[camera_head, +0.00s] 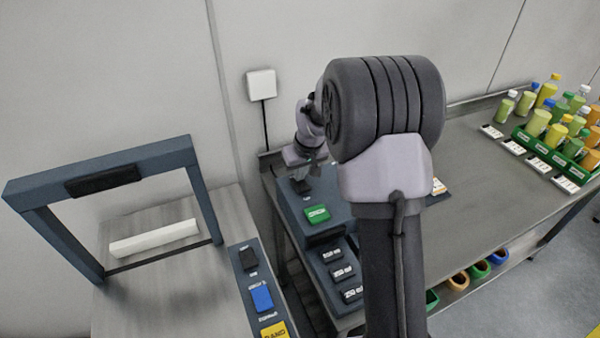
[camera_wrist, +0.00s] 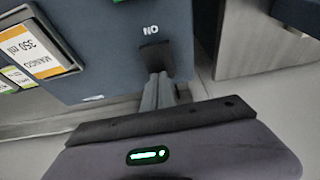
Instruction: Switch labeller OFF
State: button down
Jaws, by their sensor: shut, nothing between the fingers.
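The blue-grey machine box (camera_head: 330,232) with a green label (camera_head: 317,213) stands at the left end of the long grey table. In the wrist view its panel (camera_wrist: 110,45) carries a small black switch (camera_wrist: 154,55) with white lettering beside it that reads ON upside down. My gripper (camera_wrist: 158,82) is shut and empty, its fingertips right at the near edge of the switch; I cannot tell whether they touch.
Dark buttons (camera_head: 341,272) line the box's front. A second bench with a dark frame (camera_head: 100,180) and a control strip (camera_head: 262,297) stands at left. Bottles in a green crate (camera_head: 550,150) stand at the table's right. The table's middle is clear. A white wall box (camera_head: 261,84) hangs behind.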

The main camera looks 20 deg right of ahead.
aim_at(302, 185)
jog(key=shift+s, duration=0.9)
jog(key=shift+w+r, duration=0.1)
jog(key=r+p, duration=0.1)
jog(key=r, duration=0.1)
jog(key=r+p, duration=0.2)
jog(key=r, duration=0.1)
jog(key=shift+s+a, duration=0.1)
jog(key=shift+s, duration=0.1)
jog(key=p+v, duration=0.2)
jog(key=v, duration=0.7)
jog(key=shift+s, duration=0.2)
jog(key=shift+f, duration=0.15)
jog(key=b+x, duration=0.1)
jog(key=x, duration=0.3)
jog(key=b+x, duration=0.1)
jog(key=x, duration=0.4)
jog(key=b+x, duration=0.1)
jog(key=x, duration=0.4)
jog(key=shift+w, duration=0.3)
